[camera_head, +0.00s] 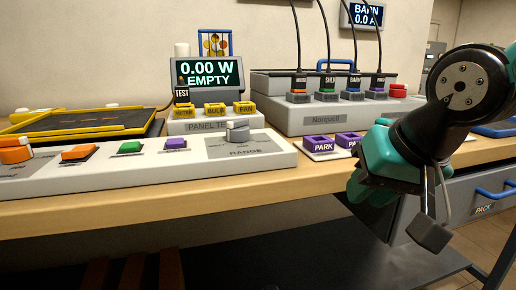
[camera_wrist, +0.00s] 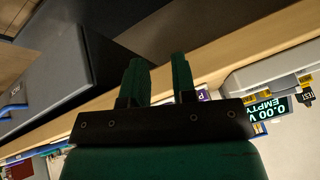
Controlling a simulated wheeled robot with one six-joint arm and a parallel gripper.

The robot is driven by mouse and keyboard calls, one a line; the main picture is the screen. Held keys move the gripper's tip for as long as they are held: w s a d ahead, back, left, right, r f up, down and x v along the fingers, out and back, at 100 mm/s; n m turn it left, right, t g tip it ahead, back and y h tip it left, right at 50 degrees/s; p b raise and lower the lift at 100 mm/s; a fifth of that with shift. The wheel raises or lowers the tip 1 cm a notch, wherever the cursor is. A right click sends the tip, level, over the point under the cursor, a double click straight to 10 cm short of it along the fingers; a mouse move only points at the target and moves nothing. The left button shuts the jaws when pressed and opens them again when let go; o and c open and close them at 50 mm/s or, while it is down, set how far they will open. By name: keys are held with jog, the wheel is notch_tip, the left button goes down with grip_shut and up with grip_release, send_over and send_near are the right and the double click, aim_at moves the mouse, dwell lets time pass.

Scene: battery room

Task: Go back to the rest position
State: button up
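My gripper (camera_wrist: 158,78) shows in the wrist view with its two green fingers apart and nothing between them. In the head view my teal and black gripper (camera_head: 385,180) hangs tilted at the right, in front of the bench's front edge. It hides part of the bench top and the drawer front behind it. I see no object held.
The wooden bench (camera_head: 250,194) bears a range panel (camera_head: 200,155), a panel tester (camera_head: 207,120) reading 0.00 W EMPTY, and a grey Norquell unit (camera_head: 320,118) with several cabled plugs. Purple PARK sockets (camera_head: 319,144) lie near my gripper. A PACK drawer (camera_head: 468,205) is below right.

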jog(key=s+f+n+g+y+b, duration=0.1)
jog(key=s+f+n+g, duration=0.55)
jog(key=s+f, duration=0.5)
notch_tip(320, 180, up, 36)
jog(key=p, duration=3.3)
jog(key=shift+s+a+n+t+p, duration=0.25)
jog(key=shift+s+n+t+p, duration=0.1)
jog(key=shift+s+t+p, duration=0.1)
jog(key=shift+f, duration=0.1)
